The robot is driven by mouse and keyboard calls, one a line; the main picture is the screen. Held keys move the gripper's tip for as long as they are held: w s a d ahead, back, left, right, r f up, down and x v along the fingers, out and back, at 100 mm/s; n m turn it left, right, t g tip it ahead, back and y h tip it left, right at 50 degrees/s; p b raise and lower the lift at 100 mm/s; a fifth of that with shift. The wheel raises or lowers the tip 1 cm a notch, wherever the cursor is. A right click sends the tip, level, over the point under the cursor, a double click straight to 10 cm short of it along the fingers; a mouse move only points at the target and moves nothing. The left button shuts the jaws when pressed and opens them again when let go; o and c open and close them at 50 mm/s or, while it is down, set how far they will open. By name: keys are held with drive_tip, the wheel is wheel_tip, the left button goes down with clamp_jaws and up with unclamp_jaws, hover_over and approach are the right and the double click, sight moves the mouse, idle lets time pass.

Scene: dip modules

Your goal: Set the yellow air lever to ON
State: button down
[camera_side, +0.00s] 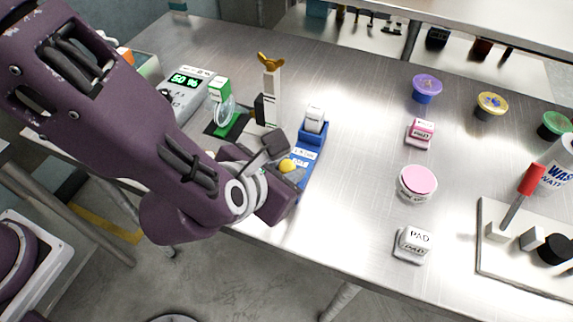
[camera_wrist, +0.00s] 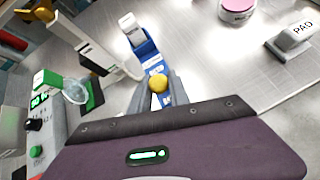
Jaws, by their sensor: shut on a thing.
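The yellow lever knob (camera_side: 287,166) sits on the blue air module (camera_side: 308,158) near the table's front edge. It also shows in the wrist view as a yellow ball (camera_wrist: 158,83) on the blue base (camera_wrist: 149,56). My gripper (camera_wrist: 160,88) is shut on the yellow knob, with its grey fingers on either side of it. In the side view my gripper (camera_side: 287,172) reaches in from the left and hides the near end of the module. White labels lie on the module's top, but I cannot read which one marks ON. A white block (camera_side: 314,118) stands at the module's far end.
A white post with a gold wing-shaped top (camera_side: 271,62) and a green stand with a clear cup (camera_side: 228,118) are close left of the module. Bare table lies between.

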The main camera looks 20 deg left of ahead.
drive_tip(key=c, duration=1.2)
unclamp_jaws()
drive_tip(key=shift+c, duration=0.2)
drive_tip(key=d+v, duration=0.1)
drive_tip(key=v, duration=0.6)
drive_tip(key=shift+a, duration=0.45)
